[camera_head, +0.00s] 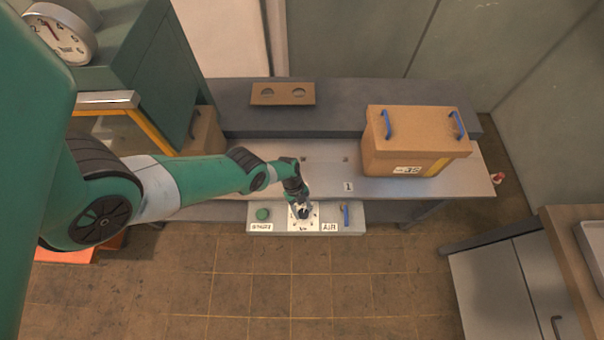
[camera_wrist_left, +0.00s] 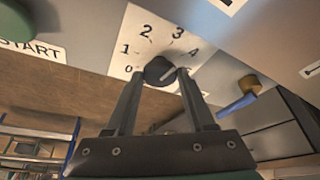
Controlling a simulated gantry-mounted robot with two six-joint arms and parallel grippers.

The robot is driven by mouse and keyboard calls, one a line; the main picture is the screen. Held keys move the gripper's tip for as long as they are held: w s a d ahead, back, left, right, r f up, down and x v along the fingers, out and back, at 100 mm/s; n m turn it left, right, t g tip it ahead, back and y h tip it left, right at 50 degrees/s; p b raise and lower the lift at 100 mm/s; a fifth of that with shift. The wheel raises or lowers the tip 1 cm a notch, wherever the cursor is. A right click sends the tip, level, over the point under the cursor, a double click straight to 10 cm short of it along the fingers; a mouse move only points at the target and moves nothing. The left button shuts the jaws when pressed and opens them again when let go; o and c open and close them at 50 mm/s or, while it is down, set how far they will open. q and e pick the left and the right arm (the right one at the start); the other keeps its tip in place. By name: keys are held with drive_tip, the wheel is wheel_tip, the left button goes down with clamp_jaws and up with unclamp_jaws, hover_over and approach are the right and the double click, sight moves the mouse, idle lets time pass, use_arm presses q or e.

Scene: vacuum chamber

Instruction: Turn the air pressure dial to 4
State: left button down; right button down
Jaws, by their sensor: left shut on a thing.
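In the left wrist view, the numbers 0 to 4 show on the dial plate (camera_wrist_left: 150,30) around the dark knob (camera_wrist_left: 158,70). A thin pale mark on the knob appears to slant up and right, roughly toward the 4. My left gripper (camera_head: 301,207) reaches down to the dial. Its two fingers (camera_wrist_left: 164,78) are shut on the knob, one at each side. They hide the lower part of the dial. My right gripper is not in view.
A green START button (camera_head: 262,214) is left of the dial, and a blue-handled lever (camera_head: 346,216) is right of it. A lidded cardboard box (camera_head: 415,145) with blue handles stands on the bench (camera_head: 470,186). A clock-like gauge (camera_head: 62,32) sits at upper left.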

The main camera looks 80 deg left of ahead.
use_arm(q)
drive_tip(key=shift+m+g+b, duration=0.3)
drive_tip(key=shift+m+b, duration=0.1)
drive_tip(key=shift+m, duration=0.3)
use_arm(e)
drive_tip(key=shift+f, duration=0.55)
use_arm(q)
drive_tip(key=shift+w, duration=0.1)
drive_tip(key=shift+c, duration=1.4)
unclamp_jaws()
drive_tip(key=shift+r, duration=0.15)
